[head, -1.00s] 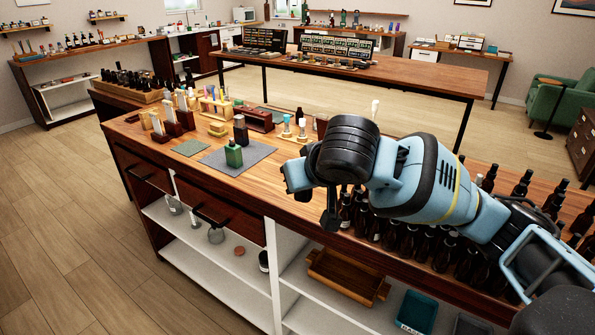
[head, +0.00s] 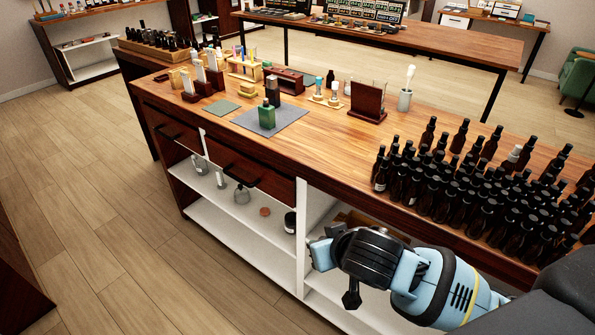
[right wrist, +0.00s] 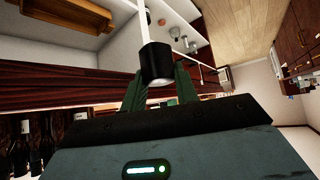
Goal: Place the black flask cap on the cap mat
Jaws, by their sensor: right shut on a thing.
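My right gripper (head: 318,250) is in front of the workbench, below the tabletop edge, by the open shelves. In the right wrist view its green fingers (right wrist: 160,92) are shut on a black cylindrical cap (right wrist: 156,61) with a pale end. The cap cannot be made out in the head view. A small green mat (head: 222,107) and a larger grey mat (head: 289,116) lie on the bench, up and left of the gripper; which is the cap mat is not marked. A green flask (head: 266,118) stands on the grey mat. My left gripper is out of view.
Many dark bottles (head: 465,185) crowd the bench's right side. Drawers with black handles (head: 238,172) and white shelves (head: 240,225) face the gripper. The front middle of the benchtop is clear.

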